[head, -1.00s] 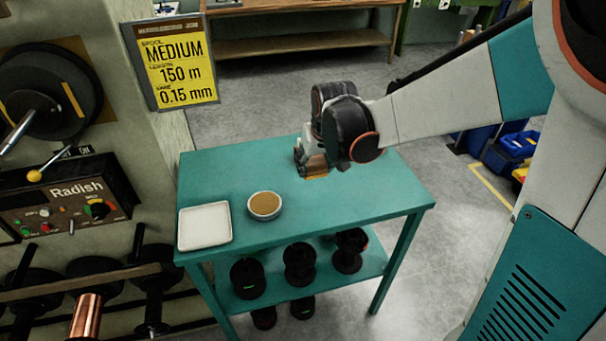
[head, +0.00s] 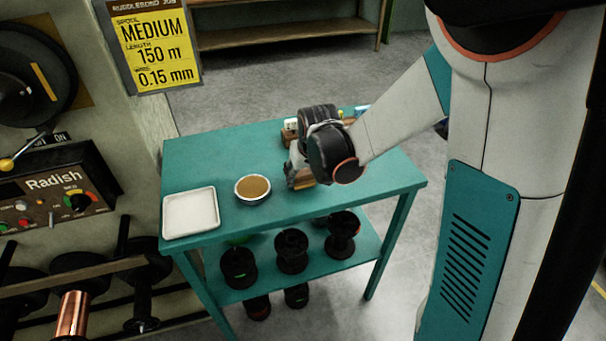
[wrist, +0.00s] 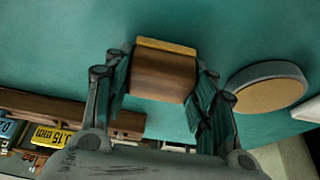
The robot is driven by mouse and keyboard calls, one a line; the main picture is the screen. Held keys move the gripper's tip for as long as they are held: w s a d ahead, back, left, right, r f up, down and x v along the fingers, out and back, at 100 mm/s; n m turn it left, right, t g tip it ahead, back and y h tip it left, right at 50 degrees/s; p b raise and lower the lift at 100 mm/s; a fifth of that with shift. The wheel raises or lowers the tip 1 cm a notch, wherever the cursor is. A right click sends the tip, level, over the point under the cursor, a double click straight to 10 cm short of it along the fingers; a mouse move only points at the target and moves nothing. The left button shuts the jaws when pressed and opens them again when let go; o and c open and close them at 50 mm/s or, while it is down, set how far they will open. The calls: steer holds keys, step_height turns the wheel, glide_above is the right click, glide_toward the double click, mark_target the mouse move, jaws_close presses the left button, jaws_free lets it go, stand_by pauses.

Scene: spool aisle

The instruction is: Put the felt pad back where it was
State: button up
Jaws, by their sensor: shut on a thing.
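My gripper (wrist: 160,85) is shut on a brown wooden-looking block with a yellow-orange layer along its far edge, which I take as the felt pad (wrist: 165,72). In the head view my gripper (head: 299,178) is over the teal table (head: 225,218), right of the round dish, with the pad's brown side (head: 303,183) partly hidden by the fingers. I cannot tell whether the pad touches the tabletop. The round grey-rimmed dish with a tan inside (head: 253,189) sits apart from it; it also shows in the wrist view (wrist: 268,90).
A white square tray (head: 190,212) lies at the table's left front. A wooden rack with labelled items (head: 289,132) stands at the back, partly behind my arm; it also shows in the wrist view (wrist: 45,105). Black spools (head: 291,250) fill the lower shelf. The front right tabletop is clear.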

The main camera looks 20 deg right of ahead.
steer(key=shift+f, duration=0.15)
steer(key=o, duration=1)
steer(key=p+v, duration=0.4)
steer(key=v, duration=0.7)
steer(key=s+r+t, duration=0.1)
steer(key=s+r, duration=0.4)
steer(key=s, duration=0.4)
steer(key=s+r+t, duration=0.1)
steer(key=s+r, duration=0.4)
steer(key=s, duration=0.4)
steer(key=shift+s+t, duration=0.3)
